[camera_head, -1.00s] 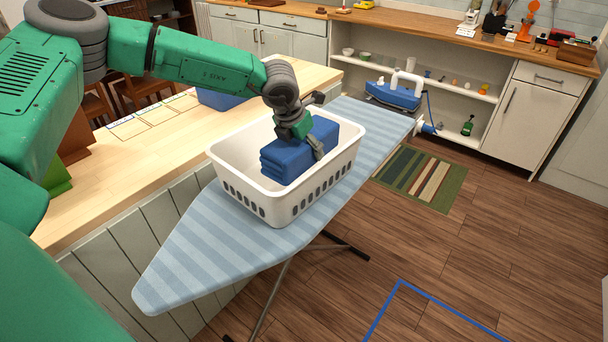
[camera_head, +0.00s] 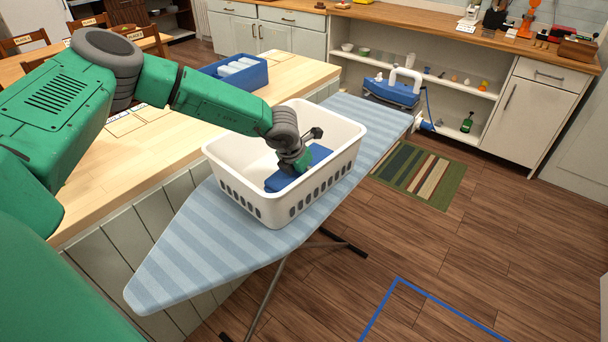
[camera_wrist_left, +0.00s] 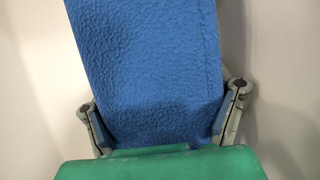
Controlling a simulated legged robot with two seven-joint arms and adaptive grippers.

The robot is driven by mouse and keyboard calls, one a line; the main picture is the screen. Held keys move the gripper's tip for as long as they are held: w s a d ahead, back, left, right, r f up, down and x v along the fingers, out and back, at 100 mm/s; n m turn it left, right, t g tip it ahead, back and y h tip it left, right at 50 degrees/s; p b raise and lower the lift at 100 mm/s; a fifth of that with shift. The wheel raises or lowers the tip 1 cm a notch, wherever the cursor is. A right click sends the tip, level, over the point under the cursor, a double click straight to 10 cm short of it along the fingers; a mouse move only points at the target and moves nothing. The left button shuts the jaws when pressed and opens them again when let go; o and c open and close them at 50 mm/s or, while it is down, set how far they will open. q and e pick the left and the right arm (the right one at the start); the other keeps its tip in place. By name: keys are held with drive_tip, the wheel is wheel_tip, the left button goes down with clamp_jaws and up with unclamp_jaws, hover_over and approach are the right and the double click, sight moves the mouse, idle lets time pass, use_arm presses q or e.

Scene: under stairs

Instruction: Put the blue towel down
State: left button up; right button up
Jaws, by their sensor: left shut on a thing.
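The folded blue towel (camera_head: 277,181) is down inside the white laundry basket (camera_head: 282,211), low between its walls. My left gripper (camera_head: 296,166) reaches into the basket from above and is shut on the towel. In the left wrist view the towel (camera_wrist_left: 150,70) fills the middle, with one finger against each side of it. Pale basket surface shows on both sides of the towel there. Whether the towel touches the basket floor is hidden by the front wall. My right gripper is not in view.
The basket stands on a striped ironing board (camera_head: 200,250). A wooden counter (camera_head: 105,185) lies to the left, with a blue bin (camera_head: 236,78) of rolled white items on it. An iron (camera_head: 392,92) stands at the board's far end.

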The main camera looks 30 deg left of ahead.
use_arm(q)
drive_tip(key=o, duration=1.5)
drive_tip(key=shift+d, duration=0.4)
drive_tip(key=shift+r, duration=0.1)
drive_tip(key=shift+s+r, duration=0.1)
drive_tip(key=shift+r, duration=0.3)
drive_tip(key=v, duration=1.1)
drive_tip(key=shift+s, duration=0.15)
